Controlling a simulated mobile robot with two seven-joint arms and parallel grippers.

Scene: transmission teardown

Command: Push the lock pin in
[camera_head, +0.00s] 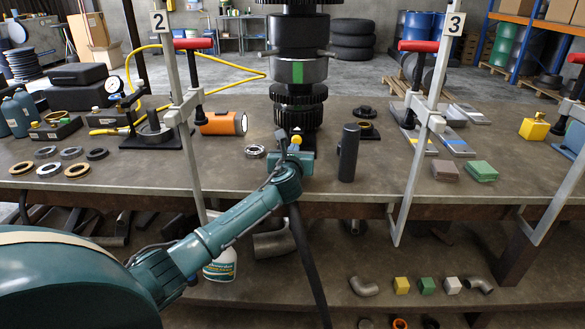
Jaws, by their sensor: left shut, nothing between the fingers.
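The transmission stack (298,48) stands upright at the middle back of the bench, with dark gears, a grey drum and a green mark. A small yellow round knob (296,140) shows at the foot of the stack, just above a teal block; it looks like the head of the lock pin. How deep the pin sits cannot be seen. My left gripper (282,136) is at the foot of the stack, close to the left of the knob. It is shut and empty. Whether it touches the knob cannot be told. My wrist hides part of the base.
A black upright cylinder (348,153) stands close on the right. Clamp frames marked 2 (180,100) and 3 (425,130) rise at the bench front. An orange flashlight (222,123) and several rings lie left. The front middle of the bench (380,178) is fairly clear.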

